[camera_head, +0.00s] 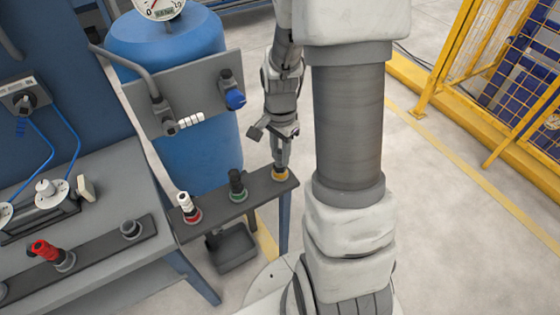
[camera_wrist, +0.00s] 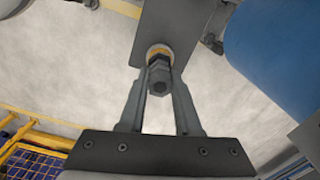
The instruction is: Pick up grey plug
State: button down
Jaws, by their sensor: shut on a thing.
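The grey plug (camera_wrist: 159,78) shows in the wrist view as a dark grey hexagonal piece between my two fingertips. It is over the yellow ring (camera_wrist: 161,49) on the grey rack; I cannot tell whether it still sits in the ring. My gripper (camera_wrist: 159,88) is shut on the plug from both sides. In the head view my gripper (camera_head: 281,164) points down at the right end of the rack (camera_head: 215,207), right above the yellow ring (camera_head: 281,175). The fingers mostly hide the plug there.
The blue tank (camera_head: 200,160) with a panel and blue knob (camera_head: 235,100) is close behind. A bench with a red plug (camera_head: 43,250) is at left.

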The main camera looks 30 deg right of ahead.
jog(key=shift+r, duration=0.1)
jog(key=shift+r, duration=0.55)
notch_tip(320, 180, up, 3)
jog(key=shift+f+p, duration=0.15)
jog(key=shift+p, duration=0.3)
jog(key=s+d+r, duration=0.1)
jog(key=s+r, duration=0.2)
jog(key=s, duration=0.2)
jog(key=s+d+r+p, duration=0.1)
jog(key=s+r, duration=0.3)
jog(key=s, duration=0.2)
jog(key=shift+s+d, duration=0.15)
jog(key=shift+s, duration=0.1)
jog(key=shift+r, duration=0.1)
notch_tip(320, 180, up, 8)
jog(key=p, duration=0.7)
jog(key=shift+p, duration=0.3)
